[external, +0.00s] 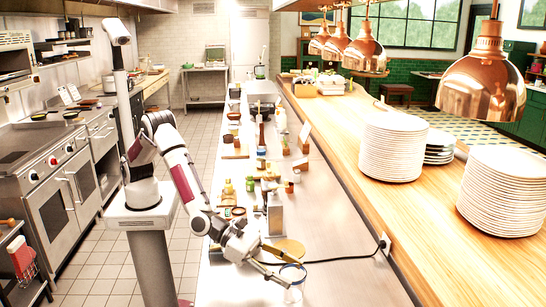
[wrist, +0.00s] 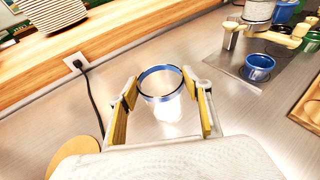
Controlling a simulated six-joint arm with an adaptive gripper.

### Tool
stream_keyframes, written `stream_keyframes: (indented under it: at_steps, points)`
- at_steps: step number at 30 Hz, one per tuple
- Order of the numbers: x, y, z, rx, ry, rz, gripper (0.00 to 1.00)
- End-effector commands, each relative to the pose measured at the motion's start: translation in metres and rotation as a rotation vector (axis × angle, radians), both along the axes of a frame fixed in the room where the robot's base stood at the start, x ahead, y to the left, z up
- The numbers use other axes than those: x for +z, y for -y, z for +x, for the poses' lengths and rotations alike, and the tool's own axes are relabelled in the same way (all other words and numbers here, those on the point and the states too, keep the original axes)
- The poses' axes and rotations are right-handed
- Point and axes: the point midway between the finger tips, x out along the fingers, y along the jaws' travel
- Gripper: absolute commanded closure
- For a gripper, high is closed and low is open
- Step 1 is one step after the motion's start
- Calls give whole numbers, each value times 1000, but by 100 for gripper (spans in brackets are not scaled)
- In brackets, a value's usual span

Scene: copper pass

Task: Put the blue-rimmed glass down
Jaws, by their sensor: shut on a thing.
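The blue-rimmed glass (wrist: 162,97) is clear with a blue band around its mouth. In the wrist view it sits between the yellow-padded fingers of my gripper (wrist: 163,104), which are shut on it. In the external view the glass (external: 293,284) is at the lower middle, over the near part of the steel counter (external: 345,270), with my gripper (external: 281,264) at its rim. It looks about upright. I cannot tell whether its base touches the counter.
A round tan board (wrist: 75,158) lies close by on the counter. A black cable (external: 335,259) runs to a wall socket (external: 384,244). A blue cup (wrist: 259,66) and several containers stand farther along. Stacked plates (external: 392,146) are on the wooden ledge.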

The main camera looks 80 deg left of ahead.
Motion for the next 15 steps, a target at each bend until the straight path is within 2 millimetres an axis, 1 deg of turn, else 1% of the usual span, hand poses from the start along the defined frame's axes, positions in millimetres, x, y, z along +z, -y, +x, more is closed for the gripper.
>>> stream_keyframes:
  at_steps: [7,13,14,15]
  points:
    - [1,0,0,0,2,-2,91]
    - [-2,0,0,0,1,-2,91]
    - [-3,0,0,0,0,-1,46]
    - [-3,0,0,0,0,-1,36]
